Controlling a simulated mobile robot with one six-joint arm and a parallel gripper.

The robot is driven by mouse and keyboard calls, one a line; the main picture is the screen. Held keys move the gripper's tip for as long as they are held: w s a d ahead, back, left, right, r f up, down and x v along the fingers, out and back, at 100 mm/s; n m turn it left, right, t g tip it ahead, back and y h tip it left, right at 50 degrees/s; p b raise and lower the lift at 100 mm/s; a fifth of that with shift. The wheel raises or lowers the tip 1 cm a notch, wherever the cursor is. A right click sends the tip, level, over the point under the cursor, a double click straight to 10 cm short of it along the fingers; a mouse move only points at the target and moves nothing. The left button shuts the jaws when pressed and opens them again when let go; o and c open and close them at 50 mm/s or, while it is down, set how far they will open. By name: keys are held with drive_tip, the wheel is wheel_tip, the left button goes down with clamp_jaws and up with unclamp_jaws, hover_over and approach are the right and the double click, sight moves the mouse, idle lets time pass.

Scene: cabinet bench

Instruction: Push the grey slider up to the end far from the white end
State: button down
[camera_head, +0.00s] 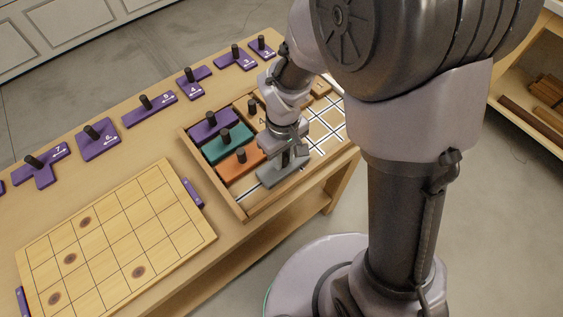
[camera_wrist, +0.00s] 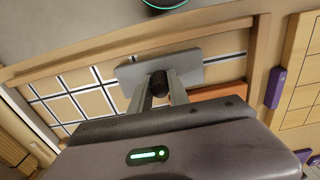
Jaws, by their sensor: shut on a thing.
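The grey slider (camera_head: 272,178) lies in the lane nearest the front wall of a wooden tray (camera_head: 242,212). In the wrist view, the grey slider (camera_wrist: 194,65) is a flat plate with a dark knob (camera_wrist: 158,85). My gripper (camera_head: 287,158) is above the plate in the head view. In the wrist view, my gripper (camera_wrist: 158,92) has a finger on each side of the knob and is shut on it. Bare lane with lines shows on both sides of the plate. I cannot clearly tell which end is the white one.
An orange slider (camera_head: 238,167) sits close beside the grey one. Teal (camera_head: 224,143) and purple (camera_head: 206,127) sliders lie behind it. White-and-black lines (camera_head: 322,130) cross the tray's right part. A gridded board (camera_head: 110,235) lies to the left, with several purple pieces along the bench.

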drive_tip(key=shift+s+a+b, duration=0.15)
drive_tip(key=shift+s+a, duration=0.55)
drive_tip(key=shift+a, duration=0.35)
drive_tip(key=shift+s+a+b, duration=0.2)
drive_tip(key=shift+s+a, duration=0.5)
drive_tip(key=shift+a, duration=0.3)
drive_tip(key=shift+s+a+b, duration=0.15)
drive_tip(key=shift+s+a, duration=0.55)
drive_tip(key=shift+a, duration=0.35)
drive_tip(key=c, duration=1.2)
unclamp_jaws()
drive_tip(key=shift+c, duration=0.2)
wheel_tip(320, 180, up, 7)
drive_tip(key=p, duration=0.6)
drive_tip(key=shift+r, duration=0.2)
drive_tip(key=shift+r, duration=0.1)
